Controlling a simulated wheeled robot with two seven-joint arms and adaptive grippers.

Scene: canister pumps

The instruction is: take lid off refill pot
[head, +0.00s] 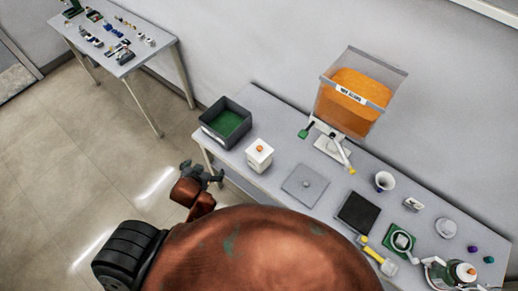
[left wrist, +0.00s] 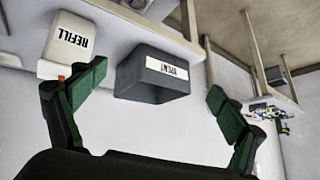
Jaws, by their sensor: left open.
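The refill pot (head: 259,160) is a white, square-sided pot near the left end of the long grey table. Its lid (head: 260,149) is on top and has an orange knob. In the left wrist view the pot (left wrist: 78,38) appears upside down, labelled REFILL, with the knob partly hidden behind a finger. My left gripper (head: 203,173) is open and empty, left of the pot and beside the table's end, apart from the pot. Its two green-padded fingers also show in the left wrist view (left wrist: 155,110). My right gripper is not in view.
A dark grey bin (head: 207,128) with a green inside stands behind the pot at the table's left end. A flat grey plate (head: 304,186) lies right of the pot. An orange-filled clear bin (head: 357,97) stands behind. Small items crowd the right side.

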